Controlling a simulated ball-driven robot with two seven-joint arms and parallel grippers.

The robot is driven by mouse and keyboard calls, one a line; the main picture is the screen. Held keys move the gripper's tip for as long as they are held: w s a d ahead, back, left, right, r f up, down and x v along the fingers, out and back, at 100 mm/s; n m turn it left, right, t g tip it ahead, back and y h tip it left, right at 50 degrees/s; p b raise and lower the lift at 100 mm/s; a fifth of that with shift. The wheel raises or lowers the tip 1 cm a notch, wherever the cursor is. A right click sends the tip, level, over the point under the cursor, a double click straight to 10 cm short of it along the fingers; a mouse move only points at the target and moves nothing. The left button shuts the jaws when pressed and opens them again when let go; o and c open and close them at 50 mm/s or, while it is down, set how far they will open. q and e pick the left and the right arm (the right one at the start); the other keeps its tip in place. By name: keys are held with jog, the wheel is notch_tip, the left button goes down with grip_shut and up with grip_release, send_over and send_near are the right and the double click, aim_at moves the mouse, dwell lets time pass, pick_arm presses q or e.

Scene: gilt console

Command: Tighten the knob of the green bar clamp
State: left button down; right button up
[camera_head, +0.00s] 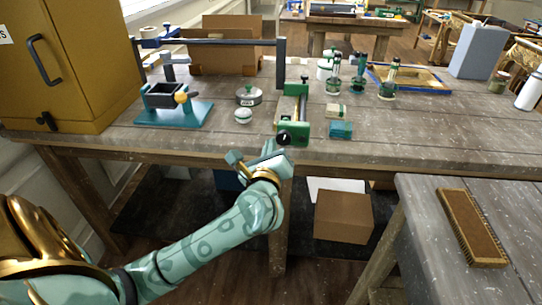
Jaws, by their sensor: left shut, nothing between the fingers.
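The green bar clamp (302,108) lies on the wooden workbench (385,140), its near end at the front edge. A dark round knob (284,138) faces me at that near end. My left gripper (264,157) comes in from the lower left on a pale green arm. It is shut and empty, just below and slightly left of the knob in the picture. Whether the fingertips touch the knob I cannot tell. My right gripper is out of view.
A teal-based vise-like device (172,112), a white ball-like item (243,116) and a round tin (249,96) stand left of the clamp. Small teal blocks (340,130) lie right of it. A brush (471,227) lies on the nearer table. A cardboard box (343,216) sits below.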

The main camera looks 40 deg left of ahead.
aim_at(284, 138)
pick_arm(q)
jog(key=shift+b+x, duration=0.5)
jog(key=shift+x, duration=1.75)
